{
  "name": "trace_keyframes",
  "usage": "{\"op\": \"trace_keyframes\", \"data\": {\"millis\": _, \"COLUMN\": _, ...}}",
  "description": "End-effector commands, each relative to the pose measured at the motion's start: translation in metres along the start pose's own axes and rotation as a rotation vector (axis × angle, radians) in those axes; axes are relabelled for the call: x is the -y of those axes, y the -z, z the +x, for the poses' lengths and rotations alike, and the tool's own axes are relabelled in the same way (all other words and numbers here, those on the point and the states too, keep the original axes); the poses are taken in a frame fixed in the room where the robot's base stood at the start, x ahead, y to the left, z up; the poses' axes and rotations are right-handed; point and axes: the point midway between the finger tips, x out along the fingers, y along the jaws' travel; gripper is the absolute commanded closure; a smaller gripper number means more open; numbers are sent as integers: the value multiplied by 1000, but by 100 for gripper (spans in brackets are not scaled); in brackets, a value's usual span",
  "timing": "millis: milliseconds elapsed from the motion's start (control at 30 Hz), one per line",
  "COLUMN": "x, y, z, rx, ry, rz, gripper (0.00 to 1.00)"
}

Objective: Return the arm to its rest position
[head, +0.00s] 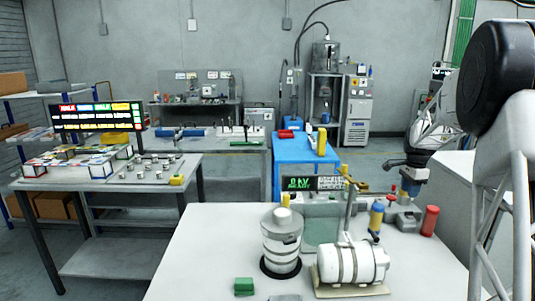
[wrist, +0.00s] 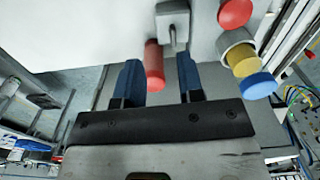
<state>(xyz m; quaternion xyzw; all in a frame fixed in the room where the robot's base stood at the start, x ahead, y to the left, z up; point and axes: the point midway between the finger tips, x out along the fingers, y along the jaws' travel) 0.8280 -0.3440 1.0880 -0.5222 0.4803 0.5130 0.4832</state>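My arm comes in from the right in the head view, and my gripper (head: 408,190) hangs over the right side of the white table (head: 200,250). In the wrist view the two blue fingers of my gripper (wrist: 159,62) stand apart. A red cylinder (wrist: 154,66) appears between them, close to the left finger, with a clear gap to the right one. In the head view the red cylinder (head: 430,220) stands on the table to the right of the gripper, apart from it. Nothing is seen held.
A grey block fixture (head: 403,216) stands below the gripper, with a yellow-and-blue cylinder (head: 376,217) to its left. A white horizontal drum (head: 350,264) and an upright white canister (head: 282,240) stand nearer the front. A green block (head: 244,286) lies at the front edge.

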Motion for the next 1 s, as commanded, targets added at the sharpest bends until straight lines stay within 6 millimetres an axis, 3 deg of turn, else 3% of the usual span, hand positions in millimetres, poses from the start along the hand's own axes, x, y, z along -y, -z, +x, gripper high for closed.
{"op": "trace_keyframes", "data": {"millis": 500, "x": -83, "y": -119, "z": -72, "rx": -28, "ry": 44, "rz": -334, "gripper": 65}}
{"op": "trace_keyframes", "data": {"millis": 1000, "x": -190, "y": -221, "z": -109, "rx": -61, "ry": 82, "rz": -669, "gripper": 65}}
